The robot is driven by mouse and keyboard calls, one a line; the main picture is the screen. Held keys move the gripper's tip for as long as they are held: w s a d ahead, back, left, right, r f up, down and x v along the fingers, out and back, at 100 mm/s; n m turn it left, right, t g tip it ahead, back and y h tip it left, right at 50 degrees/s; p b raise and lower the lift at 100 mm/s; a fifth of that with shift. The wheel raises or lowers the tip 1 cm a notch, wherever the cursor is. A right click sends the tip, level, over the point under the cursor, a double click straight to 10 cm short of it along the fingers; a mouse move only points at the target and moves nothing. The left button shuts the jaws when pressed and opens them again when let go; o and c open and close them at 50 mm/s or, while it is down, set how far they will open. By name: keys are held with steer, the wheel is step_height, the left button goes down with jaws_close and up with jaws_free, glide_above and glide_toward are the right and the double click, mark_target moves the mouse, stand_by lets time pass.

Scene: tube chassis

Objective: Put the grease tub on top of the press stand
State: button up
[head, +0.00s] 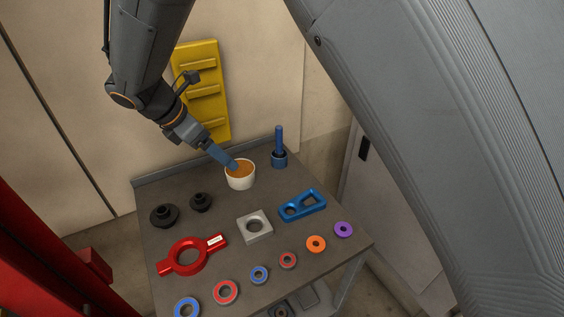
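The grease tub (240,181) is a small white cup with orange-brown grease, upright near the back of the grey table. My gripper (231,164) comes down from the upper left, and its blue fingertips are at the tub's back-left rim, overlapping it in the picture. The fingers show as one narrow shape, so I cannot tell whether they are open or shut on the rim. A grey square block with a round hole (246,233), which looks like the press stand, lies in the middle of the table, in front of the tub. Its top is empty.
A blue upright tool (279,157) stands right of the tub. Two black stepped parts (164,217) are at the left. A red ring tool with handles (168,263), a blue two-hole bracket (312,198) and several coloured rings (316,244) lie around the block. A yellow rack (218,112) hangs behind.

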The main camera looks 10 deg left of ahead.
steer(key=w+d+m+g+y, duration=0.1)
steer(key=w+d+m+g, duration=0.15)
steer(key=d+m, duration=1.6)
steer(key=s+d+m+y, duration=0.1)
steer(key=s+d+m, duration=0.4)
steer(key=d, duration=0.9)
steer(key=s+d+m+y, duration=0.1)
steer(key=s+d+m, duration=0.3)
steer(key=d, duration=1)
steer(key=s+f+g, duration=0.1)
steer(key=s, duration=0.2)
steer(key=shift+m+y, duration=0.35)
steer(key=shift+y, duration=0.05)
